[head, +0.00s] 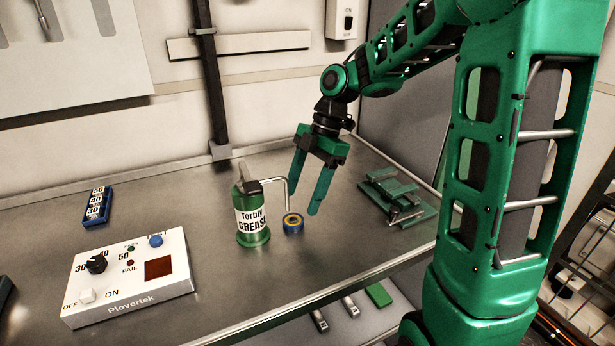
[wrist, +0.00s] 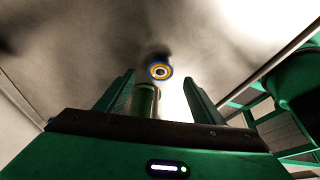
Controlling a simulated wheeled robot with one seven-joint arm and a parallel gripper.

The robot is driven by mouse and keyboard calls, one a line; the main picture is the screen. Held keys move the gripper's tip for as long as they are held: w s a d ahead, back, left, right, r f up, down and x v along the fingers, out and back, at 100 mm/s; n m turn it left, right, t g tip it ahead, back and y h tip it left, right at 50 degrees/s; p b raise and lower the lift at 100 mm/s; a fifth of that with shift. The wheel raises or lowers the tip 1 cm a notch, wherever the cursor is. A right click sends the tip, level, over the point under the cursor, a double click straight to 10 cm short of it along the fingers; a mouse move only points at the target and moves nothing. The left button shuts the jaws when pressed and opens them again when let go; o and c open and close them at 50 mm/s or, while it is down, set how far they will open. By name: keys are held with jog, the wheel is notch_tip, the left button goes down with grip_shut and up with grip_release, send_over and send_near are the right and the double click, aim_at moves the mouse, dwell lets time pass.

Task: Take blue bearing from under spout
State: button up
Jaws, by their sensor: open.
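The blue bearing (head: 292,223) is a small ring with a yellow-orange inner band, lying on the metal bench. It sits under the end of the bent spout (head: 287,190) of the green grease can (head: 251,218). My gripper (head: 306,196) is open and empty, above the bench with its fingers pointing down near the spout and bearing. In the wrist view the bearing (wrist: 160,71) shows beyond and between the open fingers, with a green cylindrical part, likely the can, partly hidden below it. I cannot tell the exact height of the fingertips above the bearing.
A white control box (head: 130,278) with knob and buttons stands at the front left. A blue counter block (head: 97,205) lies behind it. A green vice-like fixture (head: 398,197) is to the right.

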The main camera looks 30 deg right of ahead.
aim_at(294, 219)
jog(key=shift+x, duration=2.6)
jog(key=c, duration=1.2)
